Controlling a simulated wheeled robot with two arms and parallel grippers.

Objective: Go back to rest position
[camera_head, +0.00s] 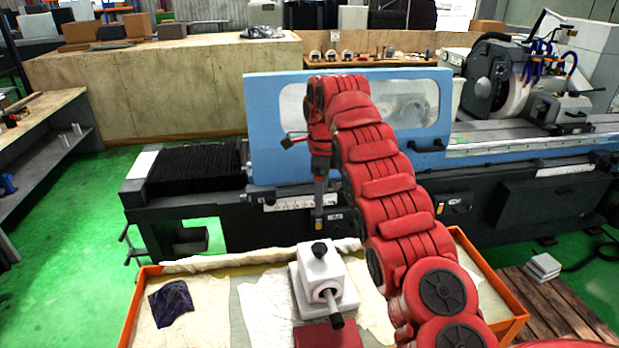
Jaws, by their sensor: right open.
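My right arm comes up in red segments from the bottom right and bends over at the top. Its gripper (319,222) hangs pointing down in front of the grinder's blue sliding door. It is small in the view; it is open, and I see nothing held in it. My left gripper is not in view. The cylindrical grinder (268,120) stands across the middle, with its blue door partly hidden behind my arm. Its grinding wheel (516,92) shows at the right.
An orange-edged, paper-lined table (215,327) stands in front. It carries a white device with a grey shaft (318,271) and a dark cloth (171,303). A workbench (40,125) is at left. A wooden pallet (560,308) lies at right. Green floor is clear at left.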

